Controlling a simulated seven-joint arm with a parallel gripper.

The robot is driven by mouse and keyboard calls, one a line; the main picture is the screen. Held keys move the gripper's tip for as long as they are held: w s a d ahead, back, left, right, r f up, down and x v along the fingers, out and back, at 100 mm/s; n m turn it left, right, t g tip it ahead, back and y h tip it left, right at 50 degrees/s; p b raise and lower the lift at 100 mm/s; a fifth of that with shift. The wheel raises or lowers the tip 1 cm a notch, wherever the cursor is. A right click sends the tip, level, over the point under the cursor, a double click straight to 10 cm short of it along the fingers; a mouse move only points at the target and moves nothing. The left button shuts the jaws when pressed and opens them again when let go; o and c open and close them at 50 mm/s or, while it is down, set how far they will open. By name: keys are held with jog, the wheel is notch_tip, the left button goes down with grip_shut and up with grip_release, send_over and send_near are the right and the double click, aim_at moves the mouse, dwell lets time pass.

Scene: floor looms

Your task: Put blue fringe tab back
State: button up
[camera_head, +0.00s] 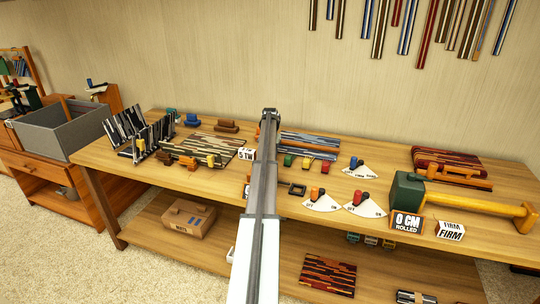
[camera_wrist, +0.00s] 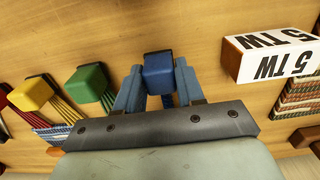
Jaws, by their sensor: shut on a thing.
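The blue fringe tab (camera_wrist: 158,75) is a small blue block between the two fingers of my gripper (camera_wrist: 159,88) in the wrist view. The fingers are shut on its sides. In the head view my arm hides the blue tab, and my gripper (camera_head: 269,117) shows at the left end of the blue-grey striped mat (camera_head: 312,146). Green (camera_head: 288,160), yellow (camera_head: 306,163) and red (camera_head: 324,166) tabs sit in a row along that mat's front edge. In the wrist view the green (camera_wrist: 88,82), yellow (camera_wrist: 30,94) and red tabs lie left of my gripper, with fringe threads running from them.
A white-faced block reading "5 TW" (camera_wrist: 268,55) stands close right of my gripper in the wrist view. A brown striped mat (camera_head: 212,146) lies left of my arm. Dial cards (camera_head: 361,171), a green-headed mallet (camera_head: 460,201) and a "0 CM ROLLED" sign (camera_head: 407,223) stand right.

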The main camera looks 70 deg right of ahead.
jog(key=shift+f, duration=0.15)
jog(key=o, duration=1.1)
notch_tip(320, 180, up, 12)
jog(key=shift+r, duration=0.15)
jog(key=shift+w, duration=0.1)
dwell(0.5)
